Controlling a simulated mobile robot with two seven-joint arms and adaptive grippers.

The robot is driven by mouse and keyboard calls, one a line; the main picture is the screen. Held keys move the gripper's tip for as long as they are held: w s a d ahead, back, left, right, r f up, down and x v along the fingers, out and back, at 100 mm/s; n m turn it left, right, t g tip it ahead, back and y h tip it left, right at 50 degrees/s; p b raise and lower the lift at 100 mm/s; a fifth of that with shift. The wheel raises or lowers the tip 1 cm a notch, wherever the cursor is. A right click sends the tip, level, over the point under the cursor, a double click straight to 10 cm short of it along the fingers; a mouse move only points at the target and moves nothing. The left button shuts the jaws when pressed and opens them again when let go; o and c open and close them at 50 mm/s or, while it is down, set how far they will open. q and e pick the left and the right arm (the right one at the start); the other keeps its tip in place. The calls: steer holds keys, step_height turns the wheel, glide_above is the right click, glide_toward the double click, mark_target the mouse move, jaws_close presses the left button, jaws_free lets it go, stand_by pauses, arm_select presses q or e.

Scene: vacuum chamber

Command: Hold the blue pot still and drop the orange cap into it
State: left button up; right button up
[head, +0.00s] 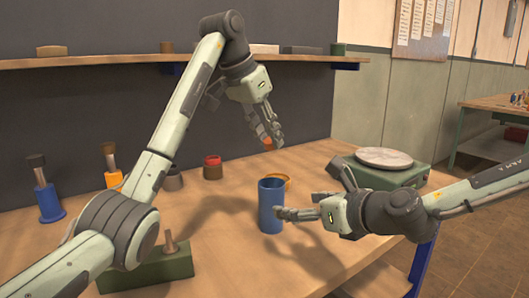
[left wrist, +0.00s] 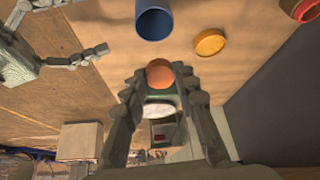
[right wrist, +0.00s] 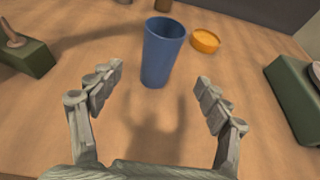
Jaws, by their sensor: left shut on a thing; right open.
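The blue pot (head: 270,206) stands upright and open-topped on the wooden bench; it also shows in the right wrist view (right wrist: 161,55) and the left wrist view (left wrist: 153,20). My left gripper (head: 272,143) is shut on the orange cap (left wrist: 160,72) and holds it in the air above and behind the pot. The cap also shows between its fingertips in the head view (head: 267,142). My right gripper (right wrist: 157,88) is open and faces the pot, its fingers low on either side in front of it. In the head view, one right finger overlaps the pot's right edge.
A yellow-orange lid or dish (right wrist: 206,41) lies just behind the pot. A red container (head: 212,167) stands further left. A green block with a round metal plate (head: 384,158) is at right; another green block (head: 147,268) holds a metal peg at front left.

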mark_target(271, 201)
steer(key=x, duration=1.1)
steer(key=shift+w+a+f, duration=0.15)
steer(key=shift+w+a, duration=0.05)
steer(key=shift+w, duration=0.1)
steer(key=shift+c, duration=0.4)
steer(key=c, duration=1.2)
arm_select(q)
steer(key=shift+d+f, duration=0.2)
steer(key=shift+d, duration=0.1)
steer(key=shift+w+d+f+g+y, duration=0.15)
steer(key=shift+d+f+g+y, duration=0.2)
steer(key=shift+f+g+y, duration=0.2)
steer(key=shift+w+d+f+g+y, duration=0.1)
steer(key=shift+d+f+g+y, duration=0.25)
steer(key=shift+f+g+y, duration=0.15)
steer(key=shift+w+a+f+g+y, duration=0.2)
steer(key=shift+a+f+g+y, duration=0.2)
steer(key=shift+a+f, duration=0.3)
steer(key=shift+d+f, duration=0.1)
steer(key=shift+f, duration=1.3)
